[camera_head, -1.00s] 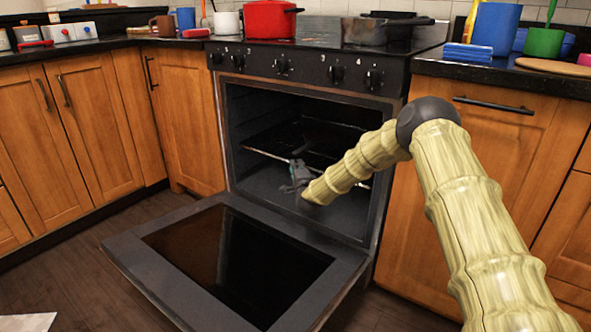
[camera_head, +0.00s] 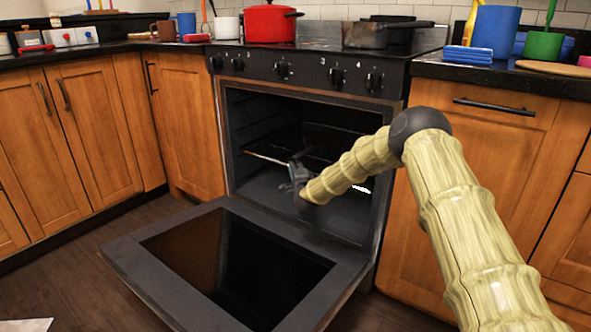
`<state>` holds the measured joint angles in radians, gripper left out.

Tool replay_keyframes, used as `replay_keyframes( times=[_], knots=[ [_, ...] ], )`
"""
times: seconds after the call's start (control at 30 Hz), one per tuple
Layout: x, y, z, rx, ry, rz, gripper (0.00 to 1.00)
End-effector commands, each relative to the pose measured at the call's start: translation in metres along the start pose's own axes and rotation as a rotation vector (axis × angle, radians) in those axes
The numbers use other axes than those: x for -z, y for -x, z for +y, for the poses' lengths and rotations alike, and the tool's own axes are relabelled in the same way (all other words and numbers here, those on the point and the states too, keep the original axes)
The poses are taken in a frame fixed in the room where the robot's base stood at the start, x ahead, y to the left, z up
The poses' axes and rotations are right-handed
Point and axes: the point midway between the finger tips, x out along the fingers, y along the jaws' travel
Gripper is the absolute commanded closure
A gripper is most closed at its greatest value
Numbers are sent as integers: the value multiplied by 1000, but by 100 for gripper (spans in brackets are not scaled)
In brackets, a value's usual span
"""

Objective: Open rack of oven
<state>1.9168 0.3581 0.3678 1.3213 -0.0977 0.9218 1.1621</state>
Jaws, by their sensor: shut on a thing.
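The oven (camera_head: 302,240) stands with its door (camera_head: 133,250) folded down flat toward me. Inside the dark cavity, the wire rack (camera_head: 262,155) lies level at mid height, and its bright front bar runs across the opening. My gripper (camera_head: 297,165) is at the oven mouth, shut on the front bar of the rack near its middle. My arm comes in from the right and hides the right part of the rack and opening. The fingers are small and dark here, so their exact contact is hard to see.
A red pot (camera_head: 270,22) and a dark pan (camera_head: 380,33) stand on the stovetop above. Wooden cabinets (camera_head: 90,130) flank the oven. The right counter holds a blue cup (camera_head: 496,30) and a green cup (camera_head: 543,42). Dark floor (camera_head: 70,270) is free left of the door.

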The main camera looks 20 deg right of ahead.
Motion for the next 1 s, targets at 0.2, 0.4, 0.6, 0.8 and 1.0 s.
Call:
replay_keyframes(
  times=[0.2,0.4,0.6,0.8,1.0],
  knots=[
    [-8,8,0,-4,-1,-1,100],
    [-30,31,-2,-6,-2,-1,100],
    [-67,69,-3,-7,-3,-2,100],
    [-106,108,-2,-7,-2,-2,100],
    [-139,141,-1,-6,-2,-1,100]
  ],
)
